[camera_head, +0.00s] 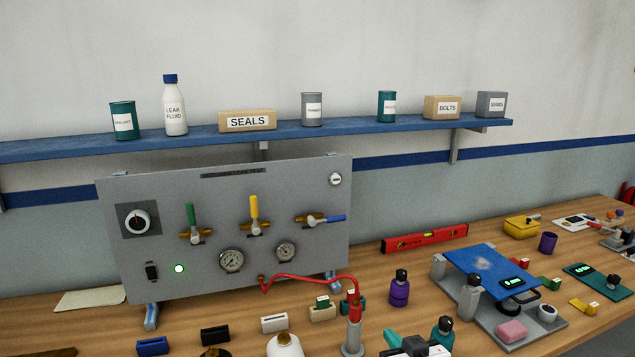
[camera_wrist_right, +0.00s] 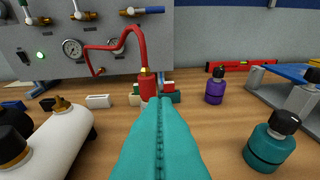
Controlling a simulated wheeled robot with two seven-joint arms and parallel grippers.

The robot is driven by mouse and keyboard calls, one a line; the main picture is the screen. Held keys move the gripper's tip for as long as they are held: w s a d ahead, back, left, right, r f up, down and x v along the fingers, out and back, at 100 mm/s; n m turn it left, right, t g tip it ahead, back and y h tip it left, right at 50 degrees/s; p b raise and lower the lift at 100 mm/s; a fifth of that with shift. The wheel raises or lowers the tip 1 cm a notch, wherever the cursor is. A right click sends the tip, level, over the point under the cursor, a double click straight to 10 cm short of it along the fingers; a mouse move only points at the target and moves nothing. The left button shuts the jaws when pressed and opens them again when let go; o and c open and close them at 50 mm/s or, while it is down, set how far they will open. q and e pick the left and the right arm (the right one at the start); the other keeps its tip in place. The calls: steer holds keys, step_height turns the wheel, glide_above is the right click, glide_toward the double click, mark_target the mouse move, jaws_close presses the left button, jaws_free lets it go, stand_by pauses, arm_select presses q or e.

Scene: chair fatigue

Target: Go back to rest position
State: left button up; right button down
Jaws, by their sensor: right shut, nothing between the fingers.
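My right gripper (camera_head: 391,337) shows at the bottom edge of the head view, low over the front of the workbench. Its teal fingers are pressed together and empty, and they fill the lower middle of the right wrist view (camera_wrist_right: 160,108). Just beyond the tips stands a red-topped fitting (camera_wrist_right: 148,85) with a red hose (camera_head: 312,279) running to the grey gauge panel (camera_head: 290,190). I cannot tell whether the fingers touch the fitting. My left gripper is in neither view.
A teal bottle (camera_wrist_right: 270,142) stands right of my right gripper, and a white cylinder (camera_wrist_right: 55,135) lies to its left. A purple bottle (camera_head: 400,290) and a blue-topped stand (camera_head: 485,265) are farther right. A blue shelf (camera_head: 350,129) with containers runs above the panel.

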steer(key=s+d+f+g+h, duration=0.15)
steer(key=s+f+g, duration=0.3)
steer(key=s, duration=0.55)
steer(key=s+d+f+g+h, duration=0.1)
steer(key=s+d+f+g, duration=0.2)
steer(key=s+f, duration=0.55)
steer(key=s+d+f+g+h, duration=0.1)
steer(key=s+d+f+g, duration=0.15)
steer(key=s, duration=1.05)
step_height(320, 180, down, 25)
steer(key=a+g, duration=0.1)
steer(key=g, duration=0.1)
steer(key=s+d+f+g, duration=0.1)
steer(key=s+d+f, duration=0.2)
steer(key=s+f, duration=1.4)
steer(key=shift+s+f+b, duration=0.35)
steer(key=shift+f+b, duration=0.05)
steer(key=shift+f, duration=0.15)
